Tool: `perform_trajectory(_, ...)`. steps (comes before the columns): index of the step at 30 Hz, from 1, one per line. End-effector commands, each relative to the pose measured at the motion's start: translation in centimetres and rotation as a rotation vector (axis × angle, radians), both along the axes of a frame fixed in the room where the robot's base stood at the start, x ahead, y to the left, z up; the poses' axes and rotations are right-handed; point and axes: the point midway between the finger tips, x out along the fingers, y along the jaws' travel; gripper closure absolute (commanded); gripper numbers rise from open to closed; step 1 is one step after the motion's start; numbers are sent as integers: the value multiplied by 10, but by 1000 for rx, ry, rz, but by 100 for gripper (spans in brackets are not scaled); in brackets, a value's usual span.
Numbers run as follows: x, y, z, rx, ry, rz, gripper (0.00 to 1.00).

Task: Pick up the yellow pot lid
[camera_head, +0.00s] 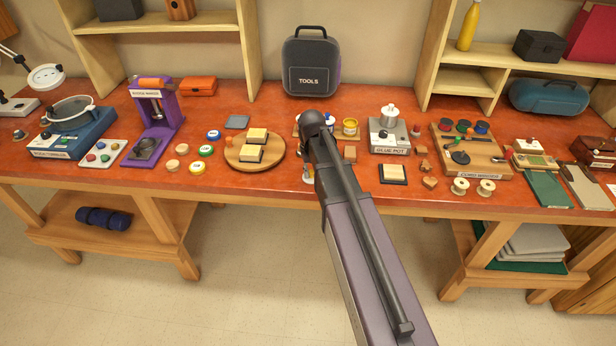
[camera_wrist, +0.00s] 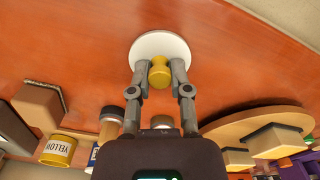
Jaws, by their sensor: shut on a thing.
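The yellow pot lid shows in the wrist view as a round white disc (camera_wrist: 160,42) with a yellow knob on it. My gripper (camera_wrist: 160,72) has one finger on each side of the knob and is shut on it. The disc's near edge is partly covered by the fingers. I cannot tell whether the disc touches the red bench top or is just above it.
A round wooden board (camera_wrist: 275,120) with sponge-like blocks is at right. A dark tool case (camera_head: 311,65) stands at the bench's back. The bench above the lid is bare.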

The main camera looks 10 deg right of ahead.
Motion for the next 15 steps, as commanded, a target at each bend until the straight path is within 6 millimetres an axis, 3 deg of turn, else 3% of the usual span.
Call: perform_trajectory(15, 0, 0, 4, 0, 1, 0, 95)
